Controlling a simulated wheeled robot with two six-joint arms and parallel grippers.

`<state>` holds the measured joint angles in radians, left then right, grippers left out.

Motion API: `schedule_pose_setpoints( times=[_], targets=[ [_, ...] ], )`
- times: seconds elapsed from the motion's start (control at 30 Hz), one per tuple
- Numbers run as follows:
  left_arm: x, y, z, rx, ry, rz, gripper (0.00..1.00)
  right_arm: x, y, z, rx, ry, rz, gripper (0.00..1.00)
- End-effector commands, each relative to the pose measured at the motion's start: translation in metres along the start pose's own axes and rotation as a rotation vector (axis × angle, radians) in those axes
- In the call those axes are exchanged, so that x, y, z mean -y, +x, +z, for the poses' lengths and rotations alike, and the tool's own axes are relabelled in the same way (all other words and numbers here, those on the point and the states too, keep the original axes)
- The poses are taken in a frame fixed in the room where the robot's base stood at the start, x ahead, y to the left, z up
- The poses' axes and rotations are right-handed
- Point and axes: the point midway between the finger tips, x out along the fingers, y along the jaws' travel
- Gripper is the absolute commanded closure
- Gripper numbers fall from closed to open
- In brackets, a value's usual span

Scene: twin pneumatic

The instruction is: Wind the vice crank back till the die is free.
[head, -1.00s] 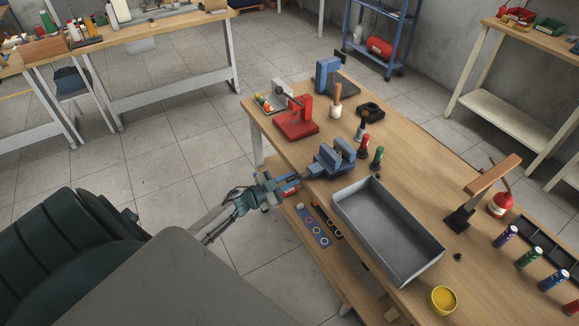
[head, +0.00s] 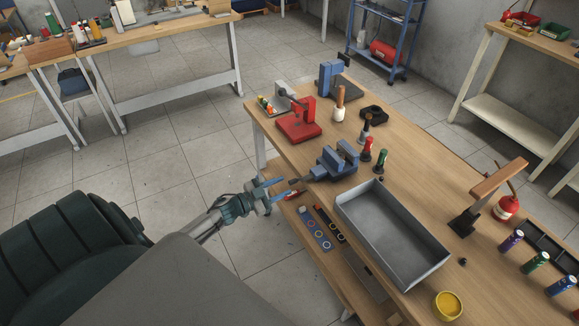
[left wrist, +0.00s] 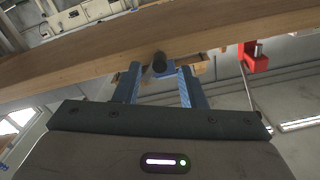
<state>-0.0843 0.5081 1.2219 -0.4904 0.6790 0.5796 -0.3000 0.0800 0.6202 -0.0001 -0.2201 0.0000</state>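The blue-grey vice (head: 336,162) stands at the bench's near left edge, its screw end and crank (head: 296,181) pointing out over the edge towards my left gripper (head: 288,188). That gripper is open, with its blue fingers spread and nothing between them in the head view, just short of the crank. In the left wrist view the fingers (left wrist: 159,85) are apart, and a dark round end of the crank (left wrist: 159,62) shows between or just beyond their tips. I cannot make out a die in the vice jaws. My right gripper is not in view.
A grey tray (head: 392,236) lies right of the vice. Red and green bottles (head: 381,158) stand behind it, and a red press (head: 299,122) stands farther back. A lower shelf (head: 338,275) lies under the bench edge. The floor left of the bench is clear.

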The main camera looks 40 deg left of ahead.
Motion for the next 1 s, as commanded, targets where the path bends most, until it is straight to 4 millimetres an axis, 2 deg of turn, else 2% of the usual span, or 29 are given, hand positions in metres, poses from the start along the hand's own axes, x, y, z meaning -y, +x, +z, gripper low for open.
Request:
schedule_pose_setpoints(
  times=[0.1,0.37,1.0],
  targets=[
    [-0.001,-0.025,0.003,0.003,0.002,0.003,0.63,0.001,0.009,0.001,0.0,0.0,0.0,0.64],
    [0.0,-0.055,0.001,0.0,0.0,0.001,0.63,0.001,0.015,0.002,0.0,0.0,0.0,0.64],
    [0.001,-0.059,-0.001,-0.002,0.0,-0.001,0.63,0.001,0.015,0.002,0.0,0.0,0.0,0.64]
  ],
)
